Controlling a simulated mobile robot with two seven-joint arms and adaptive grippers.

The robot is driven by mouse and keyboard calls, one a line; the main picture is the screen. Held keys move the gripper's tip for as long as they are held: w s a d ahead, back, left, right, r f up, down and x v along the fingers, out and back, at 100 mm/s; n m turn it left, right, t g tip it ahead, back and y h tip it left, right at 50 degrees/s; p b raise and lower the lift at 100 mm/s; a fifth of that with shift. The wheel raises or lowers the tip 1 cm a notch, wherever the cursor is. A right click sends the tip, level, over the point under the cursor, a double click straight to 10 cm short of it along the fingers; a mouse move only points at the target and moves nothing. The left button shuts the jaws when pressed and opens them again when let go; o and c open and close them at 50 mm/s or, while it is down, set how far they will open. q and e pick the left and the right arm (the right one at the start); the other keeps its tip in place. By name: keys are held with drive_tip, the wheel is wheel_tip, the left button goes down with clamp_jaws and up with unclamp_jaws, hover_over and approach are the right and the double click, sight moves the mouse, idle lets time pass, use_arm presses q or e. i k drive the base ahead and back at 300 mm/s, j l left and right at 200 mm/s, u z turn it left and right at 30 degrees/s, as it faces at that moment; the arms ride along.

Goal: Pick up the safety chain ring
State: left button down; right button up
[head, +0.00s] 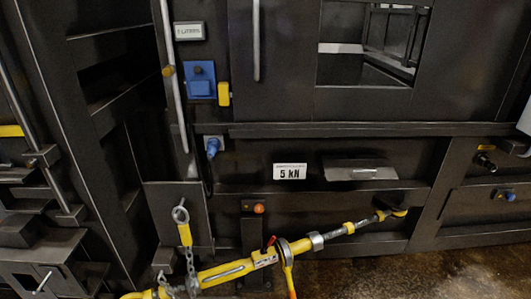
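The safety chain ring (181,214) is a small grey metal ring at the lower left of centre in the head view. It stands against a dark plate on the front of the compactor. A yellow tag or link (185,235) is just below it, and a grey chain (191,268) hangs from there toward a yellow ratchet bar. Neither of my grippers shows in this view, so their distance from the ring cannot be told.
The yellow ratchet bar (225,271) slants across the bottom, rising to the right, with an upright handle (288,265). A blue lock box (200,81) and a blue plug (213,146) are above the ring. Brown floor (450,277) is clear at lower right.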

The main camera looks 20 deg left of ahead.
sight(184, 227)
drive_tip(key=u, duration=1.25)
